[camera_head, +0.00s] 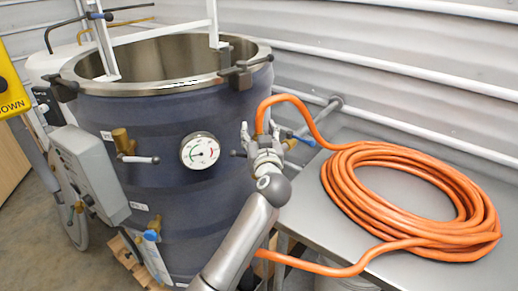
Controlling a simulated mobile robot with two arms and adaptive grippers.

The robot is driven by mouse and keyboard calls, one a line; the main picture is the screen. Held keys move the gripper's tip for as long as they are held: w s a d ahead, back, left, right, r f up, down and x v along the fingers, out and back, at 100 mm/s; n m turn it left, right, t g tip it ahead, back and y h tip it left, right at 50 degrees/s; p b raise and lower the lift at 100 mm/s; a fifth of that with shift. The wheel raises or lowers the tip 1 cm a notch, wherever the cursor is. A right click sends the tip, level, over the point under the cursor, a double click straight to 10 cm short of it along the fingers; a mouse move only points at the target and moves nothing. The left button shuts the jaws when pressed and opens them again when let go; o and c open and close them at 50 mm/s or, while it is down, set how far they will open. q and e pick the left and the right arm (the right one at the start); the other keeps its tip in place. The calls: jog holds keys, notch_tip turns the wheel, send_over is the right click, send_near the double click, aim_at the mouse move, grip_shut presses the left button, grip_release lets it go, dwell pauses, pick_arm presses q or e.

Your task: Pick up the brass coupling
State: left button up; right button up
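A small brass-coloured fitting (290,144) shows just right of my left gripper (260,130), beside a blue lever (304,138). I cannot tell whether this fitting is the brass coupling. My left gripper is at the tank's right side, its fingers pointing up and away. An orange hose (285,98) arches down to between or behind its fingers. The fingers hide the hose's end, so I cannot tell whether they are shut on it. Another brass fitting (123,141) with a lever sits on the tank's front. My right gripper is not in view.
The dark blue tank (170,225) with a steel rim and a dial gauge (200,150) stands close on the left. A grey control box (90,172) juts out at its left. The rest of the hose lies coiled on the metal table (400,190) at right.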

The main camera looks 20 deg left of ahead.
pick_arm(q)
grip_shut()
